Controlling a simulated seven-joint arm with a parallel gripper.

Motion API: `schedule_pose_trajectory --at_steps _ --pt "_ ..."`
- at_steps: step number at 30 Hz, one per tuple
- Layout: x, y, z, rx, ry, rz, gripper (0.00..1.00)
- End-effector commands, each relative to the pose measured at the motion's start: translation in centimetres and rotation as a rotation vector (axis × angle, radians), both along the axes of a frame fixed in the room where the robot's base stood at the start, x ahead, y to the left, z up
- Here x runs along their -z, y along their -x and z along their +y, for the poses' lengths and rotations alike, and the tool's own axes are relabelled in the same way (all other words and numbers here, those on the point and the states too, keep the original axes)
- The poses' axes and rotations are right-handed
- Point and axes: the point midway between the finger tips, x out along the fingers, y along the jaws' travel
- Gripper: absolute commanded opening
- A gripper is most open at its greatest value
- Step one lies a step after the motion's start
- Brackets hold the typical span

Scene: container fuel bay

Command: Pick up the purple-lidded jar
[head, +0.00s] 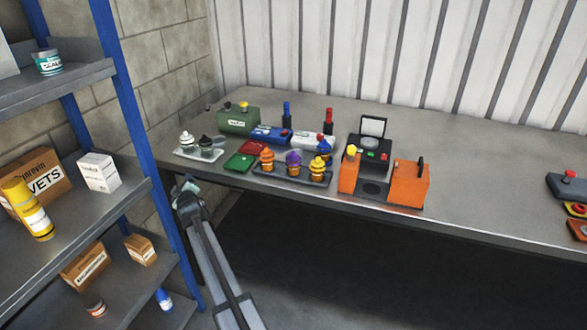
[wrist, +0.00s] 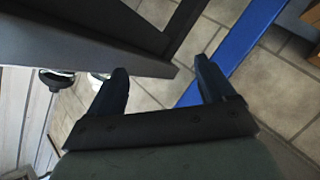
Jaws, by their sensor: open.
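The purple-lidded jar (head: 293,167) has an orange body and stands upright on a dark tray (head: 272,174) on the bench. It is the middle one of three jars, between an orange-lidded jar (head: 267,160) and a blue-lidded jar (head: 317,168). My gripper (head: 187,190) is by the bench's front left corner, well to the left of the jar. In the wrist view my gripper (wrist: 162,72) is open, with nothing between its fingers. The purple-lidded jar does not show in the wrist view.
A light tray (head: 183,154) with a white-lidded and a black-lidded jar stands at the bench's left end. An orange machine (head: 408,185) stands right of the jars. Green box (head: 238,121) and bottles are behind. A blue-post shelf (head: 135,120) stands left of my arm.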

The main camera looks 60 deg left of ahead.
Motion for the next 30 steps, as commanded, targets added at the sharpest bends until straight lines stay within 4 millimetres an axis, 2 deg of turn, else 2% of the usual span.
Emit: schedule_pose_trajectory --at_steps 1,4,7,11,14,17,18,21,24,27,30 --pt "-1.5 0.6 0.7 -0.003 -0.008 -0.016 0.83" --pt "-4.3 0.3 1.5 0.009 -0.008 -0.048 0.83" --pt "-7.0 -1.9 2.0 0.050 0.013 -0.078 0.83" --pt "-10.2 -7.0 1.9 0.134 0.078 -0.100 0.83" --pt "-12.5 -12.4 1.0 0.218 0.155 -0.100 0.83" --pt "-15.0 -18.2 -0.6 0.309 0.244 -0.091 0.83" --pt "-16.0 -20.6 -1.4 0.347 0.282 -0.085 0.83" --pt "-18.2 -25.8 -3.9 0.431 0.378 -0.049 0.83" --pt "-19.5 -29.7 -6.7 0.491 0.478 0.036 0.83" --pt "-20.3 -32.5 -9.8 0.520 0.582 0.161 0.83" --pt "-21.3 -34.4 -12.8 0.527 0.688 0.296 0.83"
